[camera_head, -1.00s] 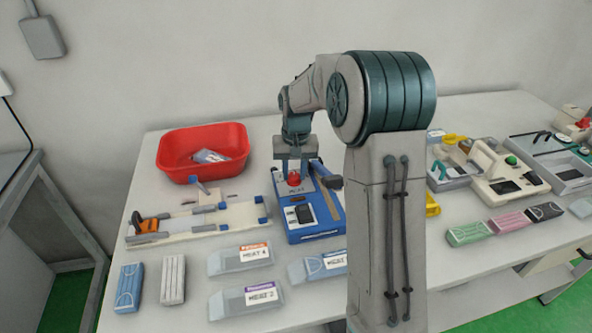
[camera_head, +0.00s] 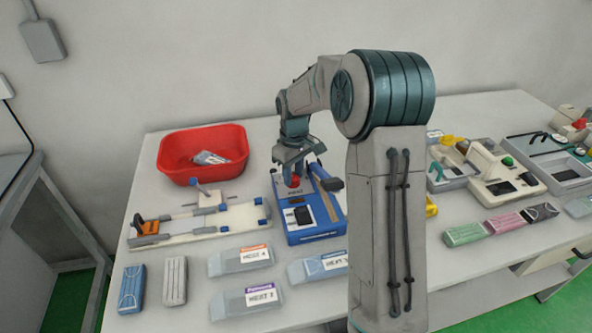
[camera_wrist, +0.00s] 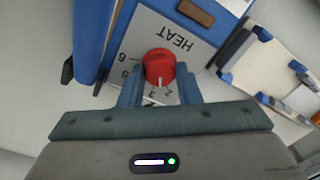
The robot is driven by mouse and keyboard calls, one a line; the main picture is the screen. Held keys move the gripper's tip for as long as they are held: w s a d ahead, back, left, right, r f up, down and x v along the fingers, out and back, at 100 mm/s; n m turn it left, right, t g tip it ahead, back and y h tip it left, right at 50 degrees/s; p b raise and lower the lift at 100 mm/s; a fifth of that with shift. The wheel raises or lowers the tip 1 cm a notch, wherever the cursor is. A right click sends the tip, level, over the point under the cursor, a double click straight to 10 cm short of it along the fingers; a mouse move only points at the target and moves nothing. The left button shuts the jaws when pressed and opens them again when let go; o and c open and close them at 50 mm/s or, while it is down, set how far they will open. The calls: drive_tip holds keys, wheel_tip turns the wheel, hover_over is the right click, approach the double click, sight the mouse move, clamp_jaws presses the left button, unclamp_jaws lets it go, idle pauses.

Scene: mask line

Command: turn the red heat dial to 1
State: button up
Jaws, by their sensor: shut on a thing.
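The red heat dial (camera_wrist: 159,66) sits on the white panel marked HEAT of a blue machine (camera_head: 316,236). In the head view the red dial (camera_head: 292,181) shows just under my gripper (camera_head: 292,172). In the wrist view my gripper (camera_wrist: 160,86) has one blue finger on each side of the dial and is shut on it. The dial's white pointer line faces the printed numbers near 2 and 3. A 6 shows to the left of the dial. The 1 is not visible, and a finger may cover it.
A red bin (camera_head: 202,153) stands behind left. A white board with blue clips (camera_head: 200,222) lies left of the machine. Several labelled clear packs (camera_head: 240,261) lie in front. More devices stand to the right (camera_head: 500,172), behind my arm.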

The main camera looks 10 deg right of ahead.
drive_tip(key=n+p, duration=0.1)
drive_tip(key=n, duration=0.3)
drive_tip(key=shift+r+n, duration=0.15)
drive_tip(key=shift+n, duration=0.15)
drive_tip(key=n+p, duration=0.1)
drive_tip(key=n, duration=0.3)
drive_tip(key=shift+n+p, duration=0.3)
drive_tip(key=o, duration=1)
drive_tip(key=shift+c, duration=0.2)
drive_tip(key=shift+w+r, duration=0.1)
drive_tip(key=shift+r, duration=0.3)
wheel_tip(320, 180, up, 13)
drive_tip(key=shift+w, duration=0.15)
drive_tip(key=shift+f, duration=0.1)
